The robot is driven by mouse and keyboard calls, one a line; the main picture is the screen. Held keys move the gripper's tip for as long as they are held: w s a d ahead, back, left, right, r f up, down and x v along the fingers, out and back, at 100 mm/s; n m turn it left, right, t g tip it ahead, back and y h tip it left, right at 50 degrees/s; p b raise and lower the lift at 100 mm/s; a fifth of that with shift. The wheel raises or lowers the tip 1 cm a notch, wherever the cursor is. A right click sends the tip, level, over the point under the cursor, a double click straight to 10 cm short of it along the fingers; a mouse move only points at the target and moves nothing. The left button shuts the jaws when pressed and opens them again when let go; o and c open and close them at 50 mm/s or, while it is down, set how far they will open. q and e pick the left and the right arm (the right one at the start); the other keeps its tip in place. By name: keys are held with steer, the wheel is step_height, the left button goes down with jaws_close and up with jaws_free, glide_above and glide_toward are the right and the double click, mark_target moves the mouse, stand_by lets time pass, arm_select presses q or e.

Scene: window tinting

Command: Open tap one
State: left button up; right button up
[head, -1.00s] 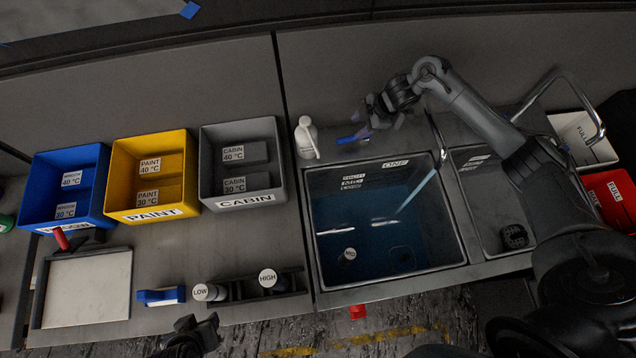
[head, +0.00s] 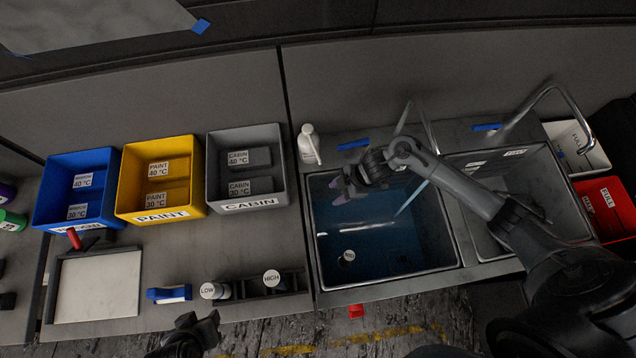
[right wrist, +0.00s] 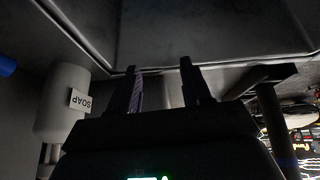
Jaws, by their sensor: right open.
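The left sink (head: 330,285) holds blue water, with a thin curved tap (head: 424,122) at its back edge. A pale blue streak (head: 411,197) runs from near the tap down into the water. A blue lever (head: 353,144) lies behind this sink, left of the tap. My right gripper (head: 343,187) is open and empty over the back left of the sink, in front of the lever and apart from it. Its fingers also show in the right wrist view (right wrist: 167,88). My left gripper (head: 196,328) is dark at the bottom edge; its jaw state is unclear.
A white soap bottle (head: 308,146) stands left of the lever, and near the fingers in the right wrist view (right wrist: 62,105). A second sink with its own tap (head: 556,92) and blue lever (head: 487,127) is to the right. Blue, yellow and grey bins stand left.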

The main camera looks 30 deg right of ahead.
steer(key=s+a+r+m+t+p, duration=0.1)
steer(key=s+a+r+m+p, duration=0.1)
steer(key=s+a+r, duration=0.1)
steer(key=s+a+r+m+t+p, duration=0.1)
steer(key=s+a+r+m+p, duration=0.1)
steer(key=a, duration=0.6)
step_height(320, 180, up, 3)
steer(key=shift+s+a+r+t+p, duration=0.15)
steer(key=shift+s+t+p, duration=0.3)
steer(key=shift+s, duration=0.7)
steer(key=shift+c, duration=0.5)
